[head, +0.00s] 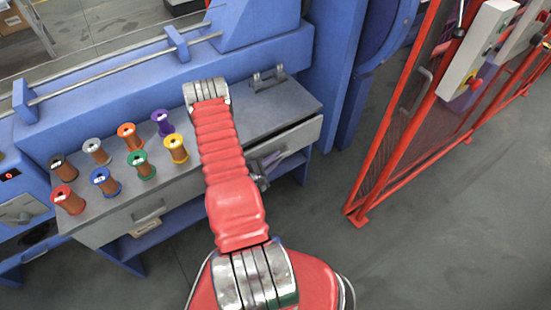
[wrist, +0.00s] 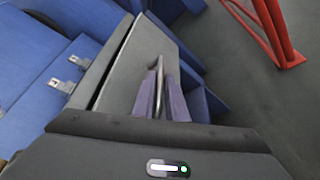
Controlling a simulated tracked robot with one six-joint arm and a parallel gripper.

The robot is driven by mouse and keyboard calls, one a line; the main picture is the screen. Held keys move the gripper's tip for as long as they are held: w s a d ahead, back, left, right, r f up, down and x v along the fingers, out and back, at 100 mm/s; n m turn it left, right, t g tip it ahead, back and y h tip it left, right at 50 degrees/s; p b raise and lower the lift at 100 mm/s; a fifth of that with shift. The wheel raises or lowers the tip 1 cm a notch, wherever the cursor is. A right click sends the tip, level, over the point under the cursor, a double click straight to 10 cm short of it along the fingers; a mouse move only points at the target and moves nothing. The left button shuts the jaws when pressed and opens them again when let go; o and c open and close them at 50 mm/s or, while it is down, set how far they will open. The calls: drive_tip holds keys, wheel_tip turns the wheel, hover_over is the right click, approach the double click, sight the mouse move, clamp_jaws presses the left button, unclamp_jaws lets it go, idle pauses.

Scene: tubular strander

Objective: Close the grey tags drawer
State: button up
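The grey drawer (head: 290,146) at the bench's right end stands a little open. A dark gap shows behind its upper edge. Its grey front also shows in the wrist view (wrist: 128,76), with a metal bar handle (wrist: 159,88). No tags label is readable. My gripper (wrist: 162,84) is at this front, its two purple fingers close together on either side of the handle, with the bar filling the space between them. In the head view, my red arm hides part of the drawer front and most of my gripper.
Several coloured spools (head: 125,160) stand on the bench top left of my arm. A second grey drawer (head: 149,212) to the left looks shut. A metal bracket (head: 267,78) sits on the bench top at the back right. A red mesh fence (head: 400,110) stands to the right, with clear floor before it.

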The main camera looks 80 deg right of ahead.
sight(269, 153)
clamp_jaws()
drive_tip(key=shift+w+d+f, duration=0.1)
drive_tip(key=shift+w+d, duration=1.15)
drive_tip(key=shift+w, duration=0.2)
drive_tip(key=shift+o, duration=0.4)
unclamp_jaws()
drive_tip(key=shift+o, duration=0.4)
